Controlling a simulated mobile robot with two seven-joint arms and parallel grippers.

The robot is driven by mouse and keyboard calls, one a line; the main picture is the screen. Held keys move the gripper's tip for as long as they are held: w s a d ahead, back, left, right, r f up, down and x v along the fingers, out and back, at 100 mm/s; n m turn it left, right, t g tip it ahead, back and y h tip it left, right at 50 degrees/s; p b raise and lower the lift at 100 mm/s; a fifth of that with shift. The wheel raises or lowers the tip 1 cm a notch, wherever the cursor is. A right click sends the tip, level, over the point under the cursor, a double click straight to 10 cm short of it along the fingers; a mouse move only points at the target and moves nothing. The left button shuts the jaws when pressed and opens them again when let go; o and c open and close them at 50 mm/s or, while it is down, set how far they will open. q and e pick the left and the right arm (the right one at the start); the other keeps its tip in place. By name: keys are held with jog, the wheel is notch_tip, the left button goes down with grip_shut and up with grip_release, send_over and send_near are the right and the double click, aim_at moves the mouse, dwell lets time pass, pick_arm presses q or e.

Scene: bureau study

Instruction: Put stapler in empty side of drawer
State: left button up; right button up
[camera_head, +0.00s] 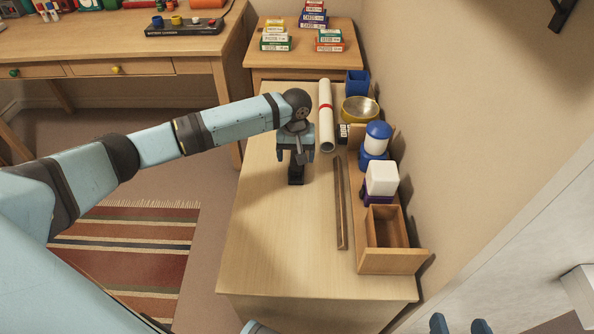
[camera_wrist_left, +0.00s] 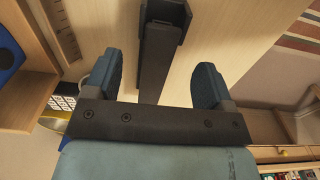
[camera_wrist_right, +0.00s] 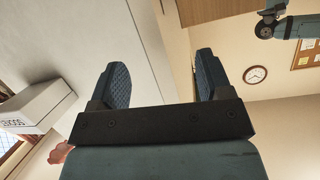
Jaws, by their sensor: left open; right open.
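The black stapler (camera_head: 296,176) is on the pale wooden desk, directly below my left gripper (camera_head: 296,155). In the left wrist view the stapler (camera_wrist_left: 163,45) lies between the two spread fingers of the left gripper (camera_wrist_left: 157,75), with no clear contact. The wooden drawer (camera_head: 394,262) is at the desk's right side. Its near compartment (camera_head: 386,228) is empty. A white block (camera_head: 382,178) and a blue-and-white item (camera_head: 376,140) sit beyond that compartment. My right gripper (camera_head: 460,325) is open and empty at the bottom edge, away from the desk.
A wooden ruler (camera_head: 341,205) lies between stapler and drawer. The wall runs along the right. The desk's near left part is clear.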

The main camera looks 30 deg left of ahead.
aim_at(297, 166)
pick_arm(q)
notch_tip(297, 166, down, 5)
jog(key=shift+w+r+b, duration=0.1)
jog(key=shift+r+b, duration=0.05)
jog(key=shift+b, duration=0.95)
jog(key=shift+f, duration=0.2)
pick_arm(e)
jog(key=r, duration=0.1)
jog(key=a+r+t+y, duration=0.1)
jog(key=w+a+r+t, duration=0.1)
jog(key=r, duration=0.1)
jog(key=shift+y, duration=0.3)
pick_arm(q)
jog(key=shift+c, duration=0.2)
jog(key=shift+r, duration=0.1)
jog(key=c, duration=1.2)
